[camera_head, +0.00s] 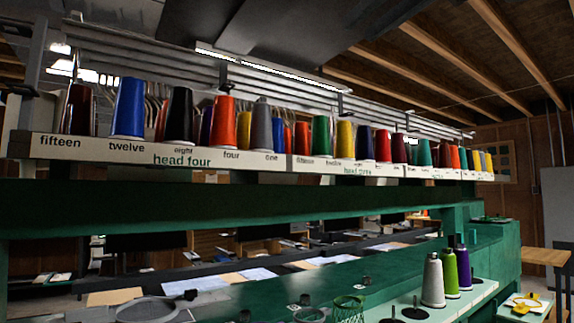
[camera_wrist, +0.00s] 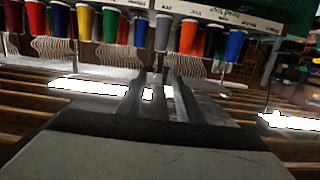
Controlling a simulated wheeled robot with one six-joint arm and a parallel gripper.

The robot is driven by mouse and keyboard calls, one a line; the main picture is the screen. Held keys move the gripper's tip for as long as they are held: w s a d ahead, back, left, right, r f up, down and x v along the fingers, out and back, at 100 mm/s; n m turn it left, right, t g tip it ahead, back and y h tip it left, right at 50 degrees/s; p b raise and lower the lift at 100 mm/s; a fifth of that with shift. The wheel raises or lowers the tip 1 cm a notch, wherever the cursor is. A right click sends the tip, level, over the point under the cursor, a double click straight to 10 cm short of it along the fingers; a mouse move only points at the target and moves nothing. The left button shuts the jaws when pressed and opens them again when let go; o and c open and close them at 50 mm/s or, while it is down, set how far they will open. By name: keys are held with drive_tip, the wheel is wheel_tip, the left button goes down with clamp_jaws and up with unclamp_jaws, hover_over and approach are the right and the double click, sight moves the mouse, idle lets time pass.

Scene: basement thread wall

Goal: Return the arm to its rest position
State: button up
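My gripper (camera_wrist: 160,78) shows in the wrist view, which looks upside down. Its two dark fingers stand apart with a gap between them, and I see nothing held there. Beyond the fingertips, coloured thread cones, among them a grey cone (camera_wrist: 163,32), hang inverted in the picture. My gripper and arm do not show in the camera_head view, so the arm's whole pose is hidden.
A long labelled thread shelf (camera_head: 222,157) carries many cones, including a blue cone (camera_head: 128,107). A metal rail rack (camera_head: 150,50) runs above it. Below, a grey cone (camera_head: 433,280), a green cone (camera_head: 450,272) and a purple cone (camera_head: 464,268) stand on a pale ledge.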

drive_tip(key=w+d+f+m+g+h, duration=0.1)
drive_tip(key=w+d+f+h, duration=0.15)
drive_tip(key=f, duration=0.95)
drive_tip(key=w+d+f+m+g+h, duration=0.1)
drive_tip(key=w+d+f+m, duration=0.15)
drive_tip(key=f, duration=0.85)
drive_tip(key=w+d+f+m+g+h, duration=0.1)
drive_tip(key=w+d+f+h, duration=0.15)
drive_tip(key=f, duration=0.95)
drive_tip(key=s+d+f+g+h, duration=0.1)
drive_tip(key=s+d+f+g, duration=0.1)
drive_tip(key=f, duration=1.2)
drive_tip(key=s+d+f+m+g+h, duration=0.1)
drive_tip(key=s+d+f, duration=0.2)
drive_tip(key=f, duration=1)
drive_tip(key=s+d+f+m+g+h, duration=0.1)
drive_tip(key=s+f, duration=0.5)
drive_tip(key=f, duration=0.8)
drive_tip(key=shift+s+d+f+g, duration=0.2)
drive_tip(key=shift+d+f+g, duration=0.15)
drive_tip(key=shift+d+g, duration=0.6)
